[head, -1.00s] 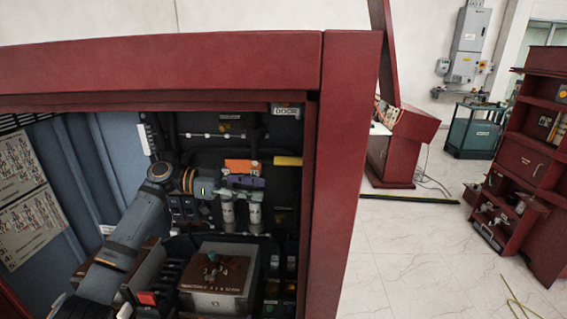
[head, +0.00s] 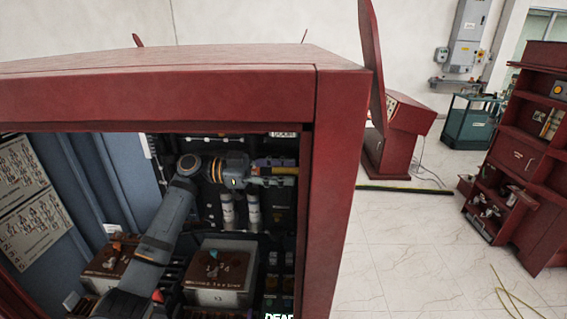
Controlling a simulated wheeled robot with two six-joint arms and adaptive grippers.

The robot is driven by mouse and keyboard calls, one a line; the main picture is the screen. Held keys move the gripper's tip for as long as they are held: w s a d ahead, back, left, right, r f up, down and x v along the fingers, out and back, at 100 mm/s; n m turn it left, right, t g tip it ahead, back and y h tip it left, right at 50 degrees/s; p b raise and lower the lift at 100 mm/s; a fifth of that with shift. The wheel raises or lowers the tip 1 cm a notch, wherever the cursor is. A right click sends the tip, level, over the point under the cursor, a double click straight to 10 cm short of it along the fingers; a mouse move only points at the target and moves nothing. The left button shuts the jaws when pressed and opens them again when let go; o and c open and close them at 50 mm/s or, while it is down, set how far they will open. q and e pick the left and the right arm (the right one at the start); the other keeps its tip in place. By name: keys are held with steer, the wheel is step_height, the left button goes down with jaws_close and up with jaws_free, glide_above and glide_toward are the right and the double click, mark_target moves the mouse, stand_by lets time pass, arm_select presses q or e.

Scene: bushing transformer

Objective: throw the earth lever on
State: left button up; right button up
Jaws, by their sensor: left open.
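Inside the red cabinet (head: 180,103), my left gripper (head: 280,175) reaches in from the left, with its tip at the upper right of the opening. Its jaws are open. A yellow bar (head: 275,169), which looks like the earth lever's handle, lies at the fingers and is partly covered by them. I cannot tell whether the fingers touch it or stand in front of it. The lever's mount is hidden behind the gripper. My right gripper is not in view.
Two pale cylinders (head: 228,210) hang just below the gripper. A brown-topped metal box (head: 220,275) stands beneath them. The cabinet's right post (head: 325,190) stands close to the right of the gripper. Open tiled floor (head: 410,250) lies outside.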

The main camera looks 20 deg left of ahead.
arm_select(q)
steer(key=shift+f, duration=0.1)
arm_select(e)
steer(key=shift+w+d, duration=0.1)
arm_select(q)
jaws_close()
arm_select(e)
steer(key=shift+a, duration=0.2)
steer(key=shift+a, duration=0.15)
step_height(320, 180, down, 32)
steer(key=b, duration=3.2)
arm_select(q)
step_height(320, 180, down, 16)
steer(key=s+m+b, duration=0.1)
steer(key=m+b, duration=0.4)
steer(key=m, duration=0.7)
steer(key=shift+d+m, duration=0.2)
steer(key=shift+m, duration=0.1)
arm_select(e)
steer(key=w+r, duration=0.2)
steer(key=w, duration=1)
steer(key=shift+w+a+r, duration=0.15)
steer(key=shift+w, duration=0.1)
